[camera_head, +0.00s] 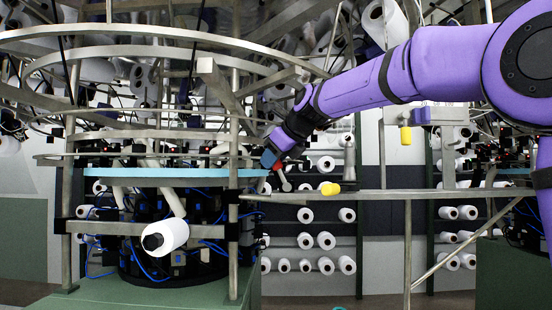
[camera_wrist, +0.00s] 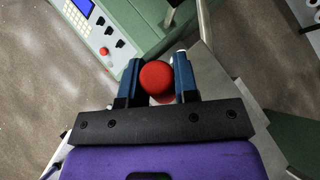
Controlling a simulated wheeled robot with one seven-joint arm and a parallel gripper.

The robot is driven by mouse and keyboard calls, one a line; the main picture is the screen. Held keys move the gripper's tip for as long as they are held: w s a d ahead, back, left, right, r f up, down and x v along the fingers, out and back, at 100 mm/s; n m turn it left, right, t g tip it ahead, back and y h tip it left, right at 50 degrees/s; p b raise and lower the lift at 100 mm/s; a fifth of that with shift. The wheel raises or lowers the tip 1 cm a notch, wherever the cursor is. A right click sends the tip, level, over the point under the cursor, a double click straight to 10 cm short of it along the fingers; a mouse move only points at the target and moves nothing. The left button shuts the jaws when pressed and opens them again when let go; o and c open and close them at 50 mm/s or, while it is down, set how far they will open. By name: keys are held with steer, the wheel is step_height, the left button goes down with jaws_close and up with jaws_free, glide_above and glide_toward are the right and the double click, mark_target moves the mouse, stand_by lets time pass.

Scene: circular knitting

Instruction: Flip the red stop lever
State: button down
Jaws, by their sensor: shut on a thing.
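The stop lever's red ball knob (camera_wrist: 157,77) sits between the two blue fingers of my gripper (camera_wrist: 158,80) in the wrist view. The fingers are shut on it, one on each side. In the head view my gripper (camera_head: 272,161) is at the right edge of the machine's blue ring. The red knob (camera_head: 277,166) shows only as a small patch beside the fingers. A grey lever arm (camera_head: 282,178) runs from it down and slightly right to a rounded grey end. The part of the lever below the knob is mostly hidden in the wrist view.
The knitting machine's blue ring (camera_head: 175,172) and metal frame stand at left. A metal rail (camera_head: 385,194) runs to the right below my arm, with a yellow piece (camera_head: 329,188) on it.

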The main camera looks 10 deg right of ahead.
stand_by(0.5)
steer(key=c, duration=0.9)
jaws_free()
steer(key=shift+a, duration=0.1)
steer(key=shift+o, duration=0.2)
steer(key=v, duration=1)
steer(key=shift+s+r, duration=0.2)
steer(key=shift+s, duration=0.1)
steer(key=shift+f, duration=0.1)
steer(key=s+d+f+n+g+h, duration=0.1)
steer(key=s+d+f+n, duration=0.2)
steer(key=s+f+n, duration=0.5)
steer(key=s+d+f+n+g+h, duration=0.1)
steer(key=s+d+f+n+h, duration=0.1)
steer(key=s+f+n, duration=0.7)
steer(key=s+d+f+n+g+h, duration=0.1)
steer(key=s+d+f+n, duration=0.3)
steer(key=s+f+n, duration=0.5)
steer(key=s+f+h, duration=0.1)
steer(key=s+f, duration=0.4)
steer(key=f, duration=0.1)
steer(key=shift+s+d, duration=0.35)
steer(key=shift+d, duration=0.05)
